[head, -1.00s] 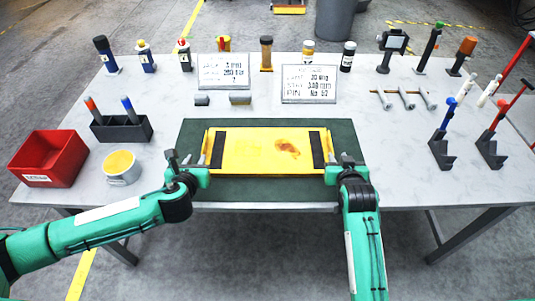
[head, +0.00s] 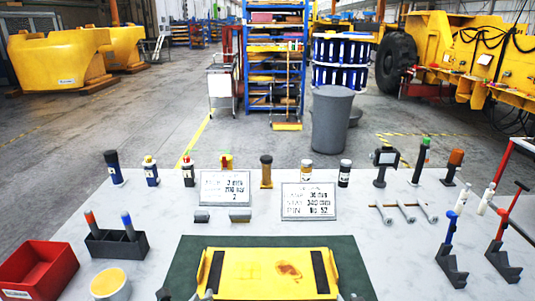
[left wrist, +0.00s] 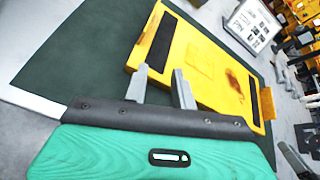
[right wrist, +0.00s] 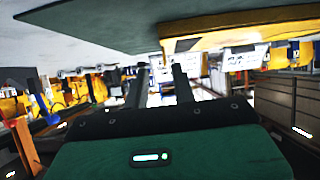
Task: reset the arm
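A yellow plate (head: 250,268) with two black strips and a reddish-brown stain lies on a dark green mat (head: 350,262) at the bottom centre of the head view. In the left wrist view my left gripper (left wrist: 161,84) has its grey fingers apart beside an edge of the plate (left wrist: 195,55). In the right wrist view my right gripper (right wrist: 160,80) has its fingers apart, with background between them and the plate (right wrist: 240,32) above. In the head view only small parts of both grippers show at the bottom edge, by the plate's ends.
Left on the table are a red bin (head: 38,268), a dark holder (head: 117,244) and a yellow-topped tin (head: 110,285). Two sign cards (head: 308,201), bottles and tools stand behind the mat. Black stands (head: 452,265) with blue and red tools are right. Shelves (head: 275,60) stand beyond.

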